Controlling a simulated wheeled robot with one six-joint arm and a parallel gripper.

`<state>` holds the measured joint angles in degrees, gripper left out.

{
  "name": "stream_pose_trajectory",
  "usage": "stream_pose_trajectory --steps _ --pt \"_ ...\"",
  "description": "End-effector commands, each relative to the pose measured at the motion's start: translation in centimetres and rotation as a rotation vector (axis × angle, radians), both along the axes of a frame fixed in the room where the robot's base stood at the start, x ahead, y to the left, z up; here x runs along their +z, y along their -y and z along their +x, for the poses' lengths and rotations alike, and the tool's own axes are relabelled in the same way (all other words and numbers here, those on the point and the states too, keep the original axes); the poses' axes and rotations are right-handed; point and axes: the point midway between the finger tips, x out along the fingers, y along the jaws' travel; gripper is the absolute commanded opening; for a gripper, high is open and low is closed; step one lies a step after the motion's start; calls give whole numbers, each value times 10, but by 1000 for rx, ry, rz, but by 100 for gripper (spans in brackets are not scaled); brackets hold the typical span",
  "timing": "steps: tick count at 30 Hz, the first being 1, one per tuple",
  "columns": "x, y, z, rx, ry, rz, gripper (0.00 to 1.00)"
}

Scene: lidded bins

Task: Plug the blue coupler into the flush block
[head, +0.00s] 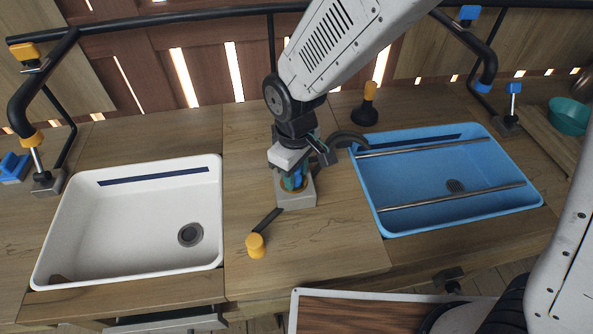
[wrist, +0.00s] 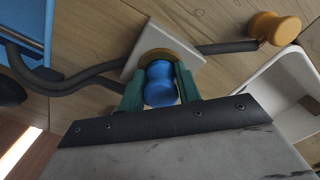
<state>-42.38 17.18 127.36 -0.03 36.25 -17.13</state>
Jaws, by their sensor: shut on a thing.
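The blue coupler (head: 297,180) is between the fingers of my gripper (head: 292,179), which is shut on it. The flush block (head: 304,200), pale grey with a brass ring on top, stands on the counter between the two basins, directly below the coupler. In the wrist view the coupler (wrist: 160,84) sits between green fingers (wrist: 160,90), in line with the brass ring of the block (wrist: 188,40). The coupler's lower end is hidden, so I cannot tell whether it is in the ring or just above it.
A yellow coupler (head: 256,245) on a short dark hose lies in front of the block. The white basin (head: 75,225) is left, the blue basin (head: 480,212) with two metal bars right. A dark hose (head: 343,138) curves beside my gripper. A plunger (head: 366,112) stands behind.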

Motion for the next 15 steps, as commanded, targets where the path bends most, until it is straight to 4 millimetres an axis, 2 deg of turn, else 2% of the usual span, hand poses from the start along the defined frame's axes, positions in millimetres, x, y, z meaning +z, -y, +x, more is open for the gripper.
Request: stream_pose_trajectory --steps 1,15 --pt "-5 4 -4 0 -13 -11 10" --pt "-1 4 -5 -1 -10 -8 10"
